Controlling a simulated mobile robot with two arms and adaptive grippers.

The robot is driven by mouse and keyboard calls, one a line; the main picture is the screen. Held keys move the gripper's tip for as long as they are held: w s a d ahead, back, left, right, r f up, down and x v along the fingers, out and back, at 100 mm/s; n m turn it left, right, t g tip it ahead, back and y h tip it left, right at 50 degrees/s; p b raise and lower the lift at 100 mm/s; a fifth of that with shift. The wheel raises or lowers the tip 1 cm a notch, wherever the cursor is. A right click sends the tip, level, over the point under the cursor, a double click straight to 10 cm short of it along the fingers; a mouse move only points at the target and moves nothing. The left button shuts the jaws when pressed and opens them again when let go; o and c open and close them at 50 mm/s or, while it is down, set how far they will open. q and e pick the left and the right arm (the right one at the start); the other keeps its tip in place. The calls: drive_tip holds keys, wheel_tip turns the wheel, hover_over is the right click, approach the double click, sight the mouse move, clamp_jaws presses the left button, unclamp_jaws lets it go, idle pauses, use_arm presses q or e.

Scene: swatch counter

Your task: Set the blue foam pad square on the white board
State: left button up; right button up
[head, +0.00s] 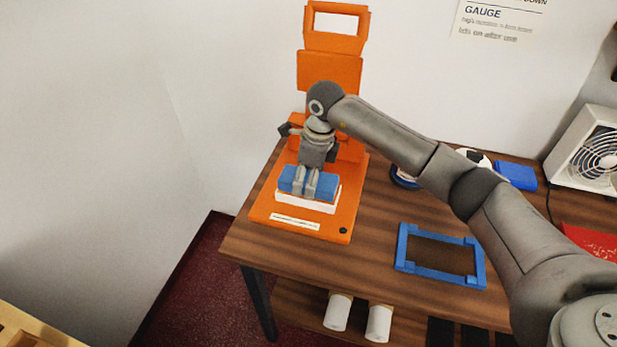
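The blue foam pad (327,187) is directly over the white board (300,202), which lies on the base of an orange stand. The pad looks roughly lined up with the board; a thin gap between them cannot be ruled out. My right gripper (305,190) points down at the pad, its two fingers close together over the pad's middle and hiding part of it. Whether the fingers grip the pad or only stand against it is not clear. My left gripper is out of view.
The orange stand (331,70) rises behind the pad on the wooden table (378,205). A blue frame (440,277) lies right of it. A blue block (516,175) and a white fan (590,150) are farther right. My arm crosses above the table.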

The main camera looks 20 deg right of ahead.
drive_tip(key=shift+f+b, duration=0.3)
drive_tip(key=o, duration=0.9)
drive_tip(key=shift+o, duration=0.2)
